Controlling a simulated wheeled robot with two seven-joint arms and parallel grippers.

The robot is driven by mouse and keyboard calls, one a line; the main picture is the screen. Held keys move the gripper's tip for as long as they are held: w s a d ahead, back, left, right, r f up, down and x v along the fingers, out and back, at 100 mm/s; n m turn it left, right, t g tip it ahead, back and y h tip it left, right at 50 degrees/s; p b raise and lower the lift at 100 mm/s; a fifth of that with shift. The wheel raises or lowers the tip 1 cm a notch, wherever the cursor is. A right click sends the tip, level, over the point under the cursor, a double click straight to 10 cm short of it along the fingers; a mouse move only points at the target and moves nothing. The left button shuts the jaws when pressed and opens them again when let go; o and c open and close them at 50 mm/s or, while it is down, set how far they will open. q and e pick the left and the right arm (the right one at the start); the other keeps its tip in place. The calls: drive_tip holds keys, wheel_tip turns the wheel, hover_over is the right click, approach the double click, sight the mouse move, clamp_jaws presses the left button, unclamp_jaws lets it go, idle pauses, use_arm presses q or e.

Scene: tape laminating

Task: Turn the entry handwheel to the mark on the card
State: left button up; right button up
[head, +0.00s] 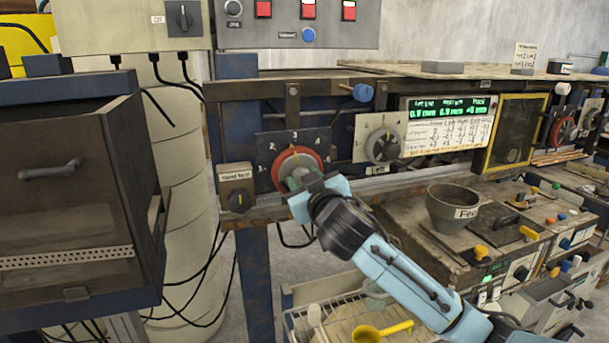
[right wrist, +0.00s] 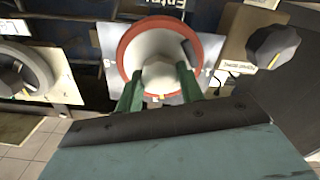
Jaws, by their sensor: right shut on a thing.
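The entry handwheel (head: 297,160) has a red rim and a pale grey face, in front of a dark plate with numbers around it. In the right wrist view the handwheel (right wrist: 125,62) fills the top middle, with an upside-down "Entry" label above it. My right gripper (head: 301,183) is shut on the wheel's central hub, one green finger on each side of it, as the right wrist view shows (right wrist: 160,80). The gripper hides the wheel's lower part in the head view. A white printed card (head: 450,137) is under the green display; its small writing is unreadable. My left gripper is out of view.
A grey dial (head: 383,146) on a white plate is right of the handwheel. A small box with a black knob (head: 237,200) is at its lower left. A grey bowl (head: 453,208) stands on the bench, and a wire basket with a yellow scoop (head: 383,332) is below my arm.

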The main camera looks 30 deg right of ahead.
drive_tip(key=shift+n+p, duration=2.15)
drive_tip(key=shift+n, duration=0.75)
drive_tip(key=o, duration=1)
drive_tip(key=shift+s+a, duration=0.1)
drive_tip(key=b+v, duration=0.2)
drive_tip(key=v, duration=1.1)
drive_tip(key=shift+s, duration=0.1)
